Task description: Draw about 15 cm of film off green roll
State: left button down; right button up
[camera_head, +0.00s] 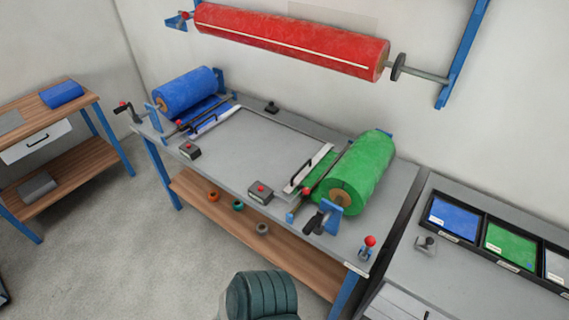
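The green roll (366,170) is mounted at the right end of the grey workbench (240,145), between blue brackets. A short strip of green film (318,172) lies at its left side, next to a pale bar with a black handle (307,168). A dark crank (316,219) sits at the roll's near end. Neither of my grippers is in view, so nothing shows of what they hold.
A blue roll (184,92) is at the bench's left end, and a red roll (290,38) hangs on the wall above. Boxes with red buttons (260,192) stand on the front edge. A dark green ribbed seat (262,295) stands before the bench. The bench middle is clear.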

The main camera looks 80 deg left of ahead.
aim_at(304, 171)
jog(key=u, duration=2.25)
